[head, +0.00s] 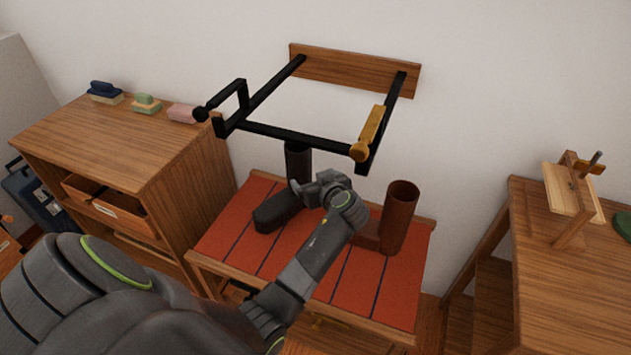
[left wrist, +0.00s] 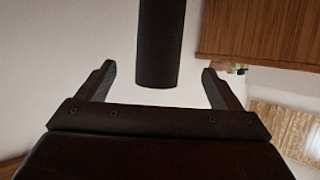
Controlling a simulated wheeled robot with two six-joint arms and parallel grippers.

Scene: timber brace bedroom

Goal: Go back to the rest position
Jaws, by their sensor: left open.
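My left arm reaches in from the lower left of the head view, over the red slatted bench top (head: 221,238). My left gripper (head: 308,188) is beside a black boot-like thing (head: 298,160) and partly hides it. In the left wrist view the two fingers (left wrist: 160,85) are spread apart, with a dark cylinder (left wrist: 161,45) showing in the gap between them. My right gripper is not in view.
A brown boot-like thing (head: 399,220) stands on the bench to the right. A black wall frame (head: 300,136) with a yellow piece (head: 371,132) overhangs the bench. A wooden cabinet (head: 120,140) is left; a wooden desk (head: 570,290) is right.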

